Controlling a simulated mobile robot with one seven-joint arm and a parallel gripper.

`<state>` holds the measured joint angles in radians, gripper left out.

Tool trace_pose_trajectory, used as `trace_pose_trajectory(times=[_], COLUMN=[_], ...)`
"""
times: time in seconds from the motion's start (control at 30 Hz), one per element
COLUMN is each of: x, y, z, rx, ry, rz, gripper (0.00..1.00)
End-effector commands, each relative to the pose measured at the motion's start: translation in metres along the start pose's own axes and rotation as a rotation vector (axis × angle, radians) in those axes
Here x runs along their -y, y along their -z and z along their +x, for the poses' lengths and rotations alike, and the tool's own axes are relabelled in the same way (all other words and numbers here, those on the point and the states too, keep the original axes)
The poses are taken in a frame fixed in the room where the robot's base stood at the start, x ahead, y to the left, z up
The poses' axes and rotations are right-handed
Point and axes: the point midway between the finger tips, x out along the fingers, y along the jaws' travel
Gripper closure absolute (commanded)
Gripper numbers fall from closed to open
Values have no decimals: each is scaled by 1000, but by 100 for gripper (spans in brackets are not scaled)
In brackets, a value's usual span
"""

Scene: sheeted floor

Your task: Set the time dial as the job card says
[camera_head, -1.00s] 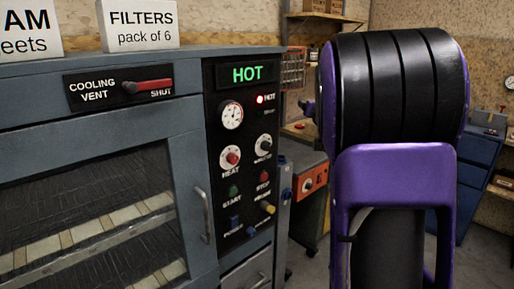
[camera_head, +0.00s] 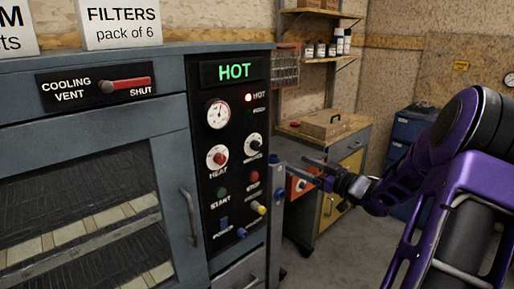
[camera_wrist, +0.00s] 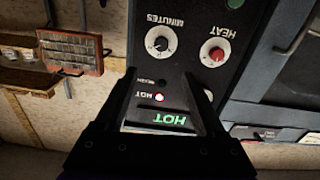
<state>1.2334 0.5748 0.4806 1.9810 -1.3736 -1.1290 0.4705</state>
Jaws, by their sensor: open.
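The time dial (camera_head: 254,146), labelled MINUTES in the wrist view (camera_wrist: 159,43), is a dark knob on a round white scale on the black control panel. Its exact setting is too small to read. My gripper (camera_head: 291,166) is open and empty, to the right of and slightly below the dial, apart from it. In the wrist view, which is upside down, its two fingers (camera_wrist: 163,92) spread over the lit HOT display, and the dial lies beyond the tips. I cannot make out a job card.
The red HEAT knob (camera_head: 221,158) sits left of the dial. START, STOP and other small controls lie below. The HOT display (camera_head: 234,71) and a red lamp (camera_head: 248,97) are lit. The red vent lever (camera_head: 126,85) points to SHUT. A door handle (camera_head: 189,216) sticks out.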

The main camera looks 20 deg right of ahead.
Motion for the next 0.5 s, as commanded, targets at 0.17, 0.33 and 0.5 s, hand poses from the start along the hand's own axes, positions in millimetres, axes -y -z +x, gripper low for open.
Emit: trace_pose_trajectory(times=[0.17, 0.33, 0.5], x=[2, 3, 3], y=[1, 1, 0], z=[7, 36, 74], rx=[-10, -11, -10], ry=[11, 12, 11], rz=[-4, -3, -2], gripper=[29, 29, 29])
